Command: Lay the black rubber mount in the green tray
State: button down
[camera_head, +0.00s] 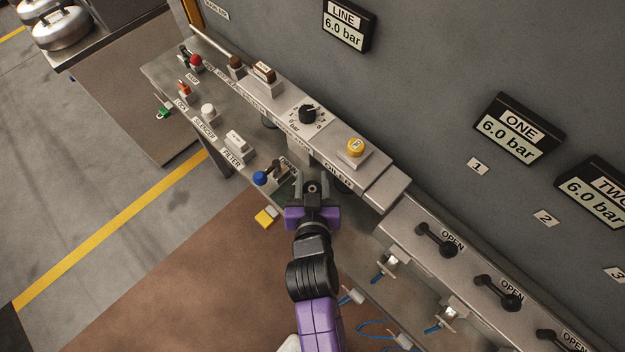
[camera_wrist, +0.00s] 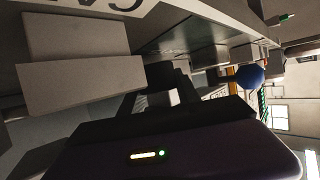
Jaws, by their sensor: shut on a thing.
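My gripper (camera_head: 312,186) is in front of the grey bench, below the OILER label in the head view. Its jaws are shut on a small dark piece, which looks like the black rubber mount (camera_head: 312,188); its shape is mostly hidden by the fingers. In the wrist view the gripper (camera_wrist: 160,90) shows dark fingers, and the held piece is hard to tell from them. I cannot make out the green tray in either view.
The bench's shelf holds a blue knob (camera_head: 260,178), a white block (camera_head: 237,141) and a white knob (camera_head: 208,111). A yellow button (camera_head: 355,147) and black dial (camera_head: 308,113) sit above. Black OPEN handles (camera_head: 437,240) line the right. Open floor lies left.

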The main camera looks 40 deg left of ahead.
jog(key=shift+f, duration=0.6)
jog(key=shift+f, duration=0.2)
jog(key=c, duration=0.9)
grip_release()
